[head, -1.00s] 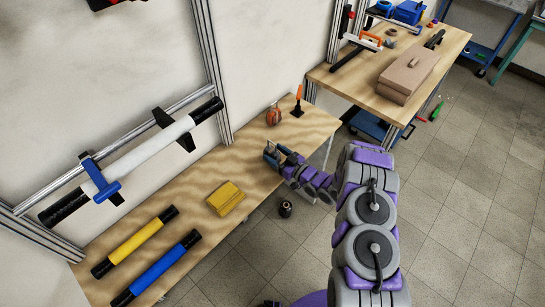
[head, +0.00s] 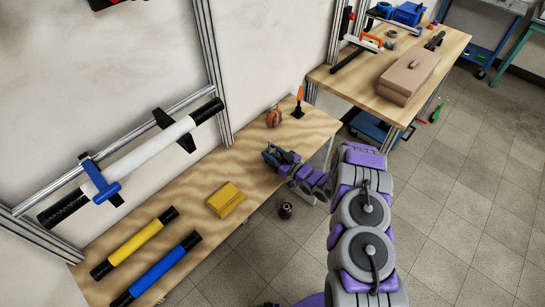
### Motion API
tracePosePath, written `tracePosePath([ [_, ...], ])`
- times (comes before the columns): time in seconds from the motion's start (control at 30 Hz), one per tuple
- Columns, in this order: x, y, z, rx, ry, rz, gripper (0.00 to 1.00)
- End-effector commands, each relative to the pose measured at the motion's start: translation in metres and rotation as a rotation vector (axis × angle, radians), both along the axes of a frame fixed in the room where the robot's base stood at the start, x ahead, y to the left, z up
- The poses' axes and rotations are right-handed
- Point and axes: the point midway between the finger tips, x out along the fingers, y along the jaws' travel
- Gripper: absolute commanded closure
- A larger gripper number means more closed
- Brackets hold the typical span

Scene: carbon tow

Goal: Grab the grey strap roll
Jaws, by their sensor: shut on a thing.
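My gripper (head: 271,156) is low over the right part of the near wooden bench, close to its front edge. It is shut on a small dark thing, which I take to be the grey strap roll. The fingers hide nearly all of the roll, so its shape and tilt cannot be made out. I cannot tell whether it touches the bench top.
The near bench (head: 205,165) also holds a yellow block (head: 226,199), a yellow tube (head: 135,243), a blue tube (head: 162,270), a reddish-brown round item (head: 273,117) and an orange-handled tool (head: 298,101). A white tube (head: 148,157) hangs on the wall rail. Another bench (head: 345,85) stands behind.

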Motion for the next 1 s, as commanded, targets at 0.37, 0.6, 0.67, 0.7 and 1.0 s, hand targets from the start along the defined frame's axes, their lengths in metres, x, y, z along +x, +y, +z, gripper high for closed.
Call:
tracePosePath([
  [0.37, 0.0, 0.0, 0.003, 0.0, 0.0, 0.001, 0.92],
  [0.6, 0.0, -0.001, 0.024, 0.0, 0.0, 0.0, 0.92],
  [0.67, 0.0, -0.001, 0.033, -0.001, -0.001, 0.0, 0.92],
  [0.7, 0.0, -0.001, 0.041, -0.001, -0.002, 0.0, 0.92],
  [1.0, -0.026, -0.067, 0.043, 0.001, 0.003, -0.006, 0.92],
])
